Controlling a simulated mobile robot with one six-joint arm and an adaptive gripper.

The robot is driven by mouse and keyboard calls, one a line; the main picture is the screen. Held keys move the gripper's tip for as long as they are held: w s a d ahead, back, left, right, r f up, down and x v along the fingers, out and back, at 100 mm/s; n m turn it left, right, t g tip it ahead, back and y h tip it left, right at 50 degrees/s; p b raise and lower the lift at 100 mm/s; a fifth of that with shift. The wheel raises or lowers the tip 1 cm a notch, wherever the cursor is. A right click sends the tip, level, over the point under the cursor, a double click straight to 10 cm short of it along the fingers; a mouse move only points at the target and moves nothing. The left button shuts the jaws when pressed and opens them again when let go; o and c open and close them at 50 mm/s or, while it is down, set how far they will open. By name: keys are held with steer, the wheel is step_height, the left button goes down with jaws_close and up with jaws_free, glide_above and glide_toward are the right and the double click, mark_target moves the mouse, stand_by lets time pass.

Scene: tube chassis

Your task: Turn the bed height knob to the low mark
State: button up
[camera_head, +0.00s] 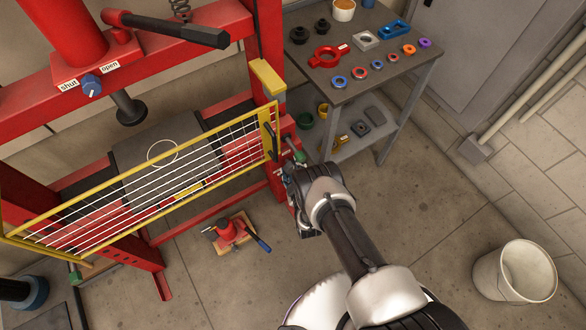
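My gripper (291,182) is at the red right post (284,140) of the press, beside the guard's right end. It is small and seen from behind, so I cannot tell whether its fingers are open or shut, or whether they touch anything. I cannot make out a bed height knob or its low mark; the gripper and wrist cover part of the post. A small green part (299,156) shows just above the gripper. A blue knob (92,85) on the upper red beam sits between labels reading "shut" and "open".
A yellow-framed mesh guard (150,195) stands before the press bed, with a dark handle (270,140) at its right end. A grey shelf table (350,85) with rings and parts stands behind right. A red jack (230,230) and white bucket (513,273) are on the floor.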

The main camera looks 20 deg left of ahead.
steer(key=o, duration=0.3)
steer(key=v, duration=1.2)
steer(key=shift+s, duration=0.1)
stand_by(0.4)
